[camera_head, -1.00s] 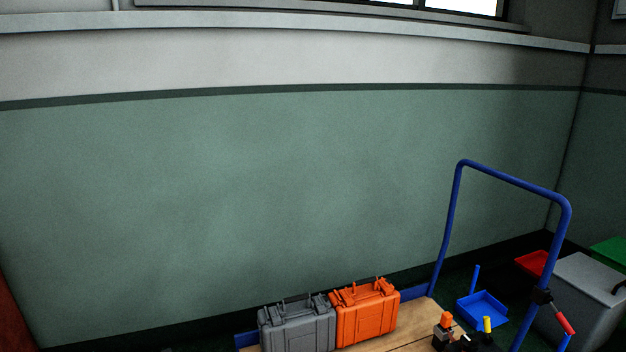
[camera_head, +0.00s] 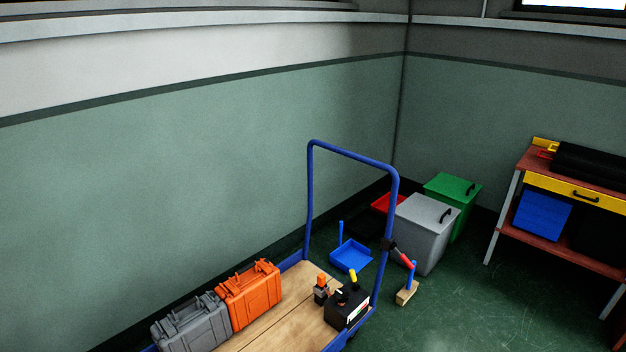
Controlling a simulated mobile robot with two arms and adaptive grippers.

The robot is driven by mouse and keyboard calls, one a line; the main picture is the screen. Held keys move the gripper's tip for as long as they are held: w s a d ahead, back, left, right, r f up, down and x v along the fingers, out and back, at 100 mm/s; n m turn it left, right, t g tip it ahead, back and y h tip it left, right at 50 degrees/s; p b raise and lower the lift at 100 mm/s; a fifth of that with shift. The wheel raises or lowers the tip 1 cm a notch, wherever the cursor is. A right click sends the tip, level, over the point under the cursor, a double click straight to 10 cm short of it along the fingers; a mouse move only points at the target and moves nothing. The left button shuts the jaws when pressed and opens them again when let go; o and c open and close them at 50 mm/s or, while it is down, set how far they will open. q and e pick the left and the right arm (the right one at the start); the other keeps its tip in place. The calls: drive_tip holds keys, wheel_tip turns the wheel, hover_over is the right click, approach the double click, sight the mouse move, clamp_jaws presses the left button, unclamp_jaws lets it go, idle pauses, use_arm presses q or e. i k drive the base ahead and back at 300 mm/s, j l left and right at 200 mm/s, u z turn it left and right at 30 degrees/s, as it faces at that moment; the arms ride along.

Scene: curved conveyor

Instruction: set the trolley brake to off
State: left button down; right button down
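The trolley has a wooden deck (camera_head: 268,326) and a tall blue push handle (camera_head: 350,154). A lever with a red grip (camera_head: 405,260) and a black clamp (camera_head: 389,245) is fixed on the handle's right post; it looks like the brake lever and slants down to the right. I cannot tell its setting from here. Neither of my grippers is in view.
A grey case (camera_head: 192,325), an orange case (camera_head: 248,295) and a black box (camera_head: 347,307) with tools stand on the deck. Behind are a blue dustpan (camera_head: 351,256), grey bin (camera_head: 424,235) and green bin (camera_head: 454,187). A workbench (camera_head: 575,183) stands right; floor between is mostly clear.

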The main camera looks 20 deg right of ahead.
sight(407, 262)
drive_tip(key=z, duration=1.45)
drive_tip(key=i+l+u, duration=0.15)
drive_tip(key=i+l, duration=0.55)
drive_tip(key=i+l+u, duration=0.15)
drive_tip(key=i+l, duration=0.5)
drive_tip(key=l, duration=0.2)
